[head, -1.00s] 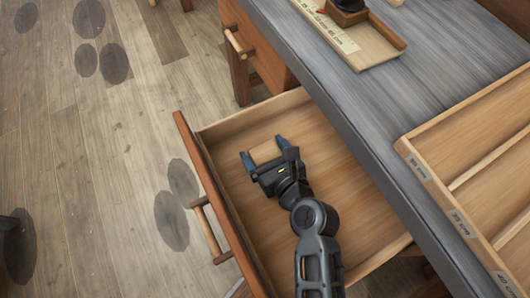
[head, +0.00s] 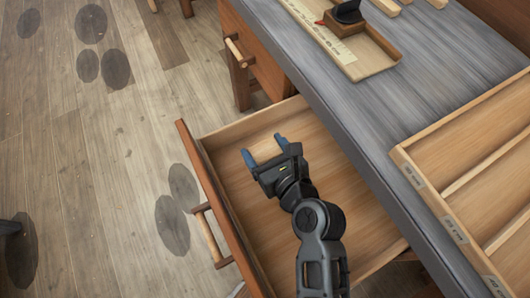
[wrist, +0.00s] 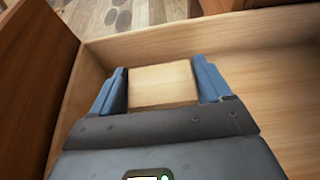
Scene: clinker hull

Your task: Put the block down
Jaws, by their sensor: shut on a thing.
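The block (wrist: 162,84) is a plain light-wood piece between the two blue fingers of my gripper (wrist: 162,82) in the wrist view. My gripper (head: 264,149) is shut on it, inside the open drawer (head: 310,210) under the desk. In the head view the block (head: 265,151) blends with the drawer's wood between the fingertips. I cannot tell whether its underside touches the drawer floor.
The drawer front with its bar handle (head: 209,238) faces the plank floor. On the grey desk (head: 345,105) stand a small wooden tray (head: 375,68), a ruler (head: 322,32) and a labelled divided tray (head: 420,172). The drawer around my gripper looks empty.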

